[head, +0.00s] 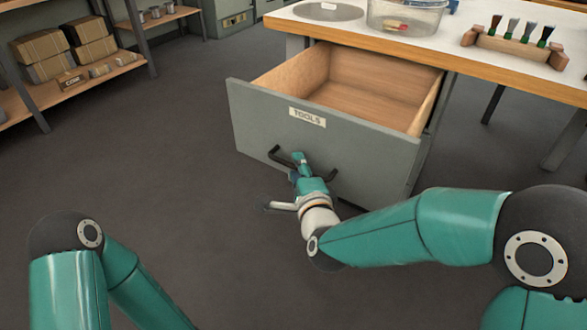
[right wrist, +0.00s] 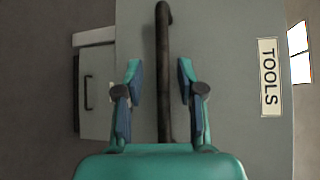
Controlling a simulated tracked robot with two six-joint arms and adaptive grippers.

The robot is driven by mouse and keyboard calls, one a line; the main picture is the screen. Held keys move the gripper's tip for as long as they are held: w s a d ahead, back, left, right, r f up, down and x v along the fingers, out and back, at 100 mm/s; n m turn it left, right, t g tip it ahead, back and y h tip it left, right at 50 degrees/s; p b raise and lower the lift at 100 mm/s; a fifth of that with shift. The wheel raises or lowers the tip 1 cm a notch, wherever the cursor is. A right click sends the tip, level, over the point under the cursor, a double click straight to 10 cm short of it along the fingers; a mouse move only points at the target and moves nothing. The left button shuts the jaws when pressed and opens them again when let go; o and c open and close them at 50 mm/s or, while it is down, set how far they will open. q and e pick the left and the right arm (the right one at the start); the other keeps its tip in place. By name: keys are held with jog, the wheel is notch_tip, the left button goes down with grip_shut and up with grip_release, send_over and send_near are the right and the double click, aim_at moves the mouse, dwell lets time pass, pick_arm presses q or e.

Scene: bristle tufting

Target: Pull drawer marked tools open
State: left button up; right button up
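The grey drawer (head: 350,152) labelled TOOLS (head: 307,117) stands pulled well out from under the workbench. Its wooden inside (head: 365,90) looks empty. On its front is a dark bar handle (head: 275,153), which also shows in the right wrist view (right wrist: 163,60). My right gripper (head: 300,165) is at the handle. In the right wrist view, its two fingers (right wrist: 160,85) are open, one on each side of the bar, with a gap on both sides. The label (right wrist: 269,77) shows right of the fingers there. My left arm is at the lower left, its gripper out of frame.
The workbench (head: 480,65) holds a clear bin (head: 407,17), a grey disc (head: 328,11) and a wooden rack (head: 515,52) of several brushes. A shelf (head: 100,77) with boxes stands at the left. The floor (head: 180,150) before the drawer is clear.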

jog(key=shift+s, duration=0.1)
jog(key=v, duration=0.7)
jog(key=shift+s, duration=0.15)
dwell(0.3)
jog(key=s+d+f+n+g+p, duration=0.1)
jog(key=d+f+n+g, duration=0.15)
jog(key=f, duration=0.45)
jog(key=s+d+f+n+g, duration=0.1)
jog(key=s+f+n+g, duration=0.15)
jog(key=f, duration=0.45)
jog(key=s+d+f+n+g+p, duration=0.1)
jog(key=d+f+n+g, duration=0.15)
jog(key=f, duration=0.35)
jog(key=s+d+f+n+g+y+p, duration=0.1)
jog(key=s+d+f+n+g+p, duration=0.15)
jog(key=s+f+n+g, duration=0.95)
jog(key=s+r+m+t+p, duration=0.2)
jog(key=r+p, duration=1.5)
jog(key=p, duration=0.1)
jog(key=s+r+m+t+p, duration=0.2)
jog(key=s+r+p, duration=0.1)
jog(key=r+p, duration=1.5)
jog(key=shift+r+p, duration=0.3)
jog(key=shift+p, duration=0.1)
